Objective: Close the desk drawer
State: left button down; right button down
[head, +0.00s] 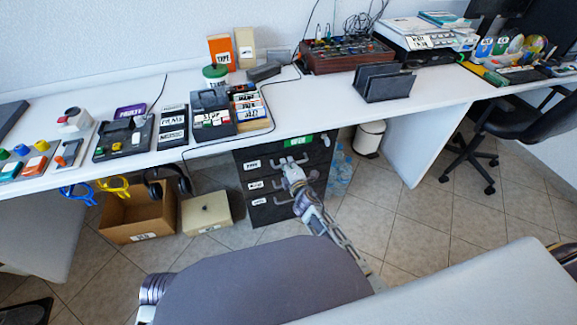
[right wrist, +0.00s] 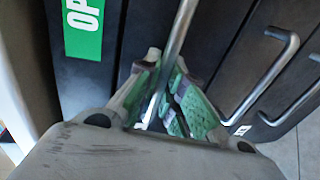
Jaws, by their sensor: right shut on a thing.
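The black desk drawer unit (head: 268,215) stands under the white desk, with several stacked drawers carrying white labels. A green OPEN label (head: 298,141) is above the top drawer front (head: 265,160); the label also shows in the right wrist view (right wrist: 83,25). My right gripper (head: 290,166) is at the top drawer, shut on its handle. In the right wrist view, the green-padded fingers of the gripper (right wrist: 163,98) are around the silver handle bar (right wrist: 180,32). I cannot tell how far the drawer stands out. My left gripper is not in view.
A cardboard box (head: 138,213) and a beige box (head: 206,212) are on the floor left of the drawers. Water bottles (head: 340,170) and a white bin (head: 369,138) stand to the right. An office chair (head: 500,125) is farther right. The tiled floor in front has free room.

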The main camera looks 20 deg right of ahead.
jog(key=c, duration=1.6)
grip_release()
jog(key=shift+w, duration=0.3)
jog(key=shift+o, duration=0.4)
jog(key=shift+s, duration=0.5)
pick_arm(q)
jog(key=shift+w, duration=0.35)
pick_arm(e)
jog(key=v, duration=1.1)
jog(key=shift+r, duration=0.1)
